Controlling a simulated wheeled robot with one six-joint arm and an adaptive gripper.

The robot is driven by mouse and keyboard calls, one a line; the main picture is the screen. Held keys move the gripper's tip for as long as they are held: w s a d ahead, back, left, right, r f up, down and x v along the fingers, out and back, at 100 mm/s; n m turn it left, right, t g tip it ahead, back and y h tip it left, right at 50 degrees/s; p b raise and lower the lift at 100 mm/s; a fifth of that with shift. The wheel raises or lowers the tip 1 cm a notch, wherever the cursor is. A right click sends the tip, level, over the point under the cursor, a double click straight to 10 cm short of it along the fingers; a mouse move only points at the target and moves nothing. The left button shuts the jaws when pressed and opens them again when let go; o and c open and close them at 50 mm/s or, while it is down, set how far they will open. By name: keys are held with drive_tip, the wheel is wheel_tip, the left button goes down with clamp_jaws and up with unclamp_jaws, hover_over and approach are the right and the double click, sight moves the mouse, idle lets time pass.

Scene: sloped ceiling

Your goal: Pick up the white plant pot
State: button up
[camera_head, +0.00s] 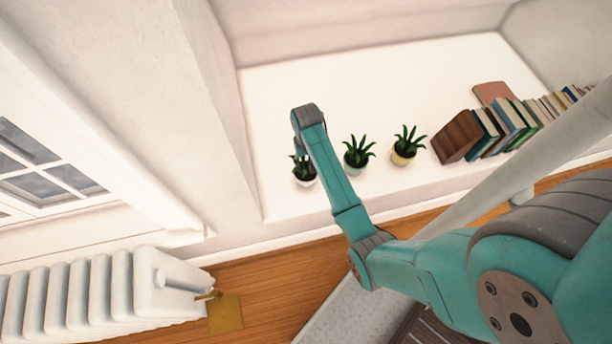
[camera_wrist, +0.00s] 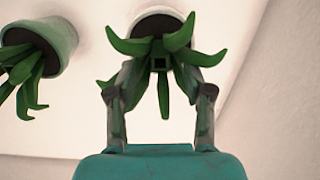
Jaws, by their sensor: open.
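The white plant pot (camera_head: 304,182) holds a spiky green plant and stands on the white ledge, leftmost of three potted plants. My gripper (camera_head: 303,154) is above it in the head view, partly hidden by my own arm. In the wrist view, my gripper (camera_wrist: 158,82) is open, with one finger on each side of the plant's leaves. I cannot tell whether the fingers touch the leaves.
A pale green pot (camera_head: 356,168) stands to the right, also seen in the wrist view (camera_wrist: 62,38). A yellow pot (camera_head: 403,158) is farther right, then a row of books (camera_head: 510,125). The white ledge (camera_head: 350,90) is clear behind the pots. A wall rises to the left.

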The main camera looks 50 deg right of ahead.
sight(306, 167)
drive_tip(key=shift+f, duration=2.55)
clamp_jaws()
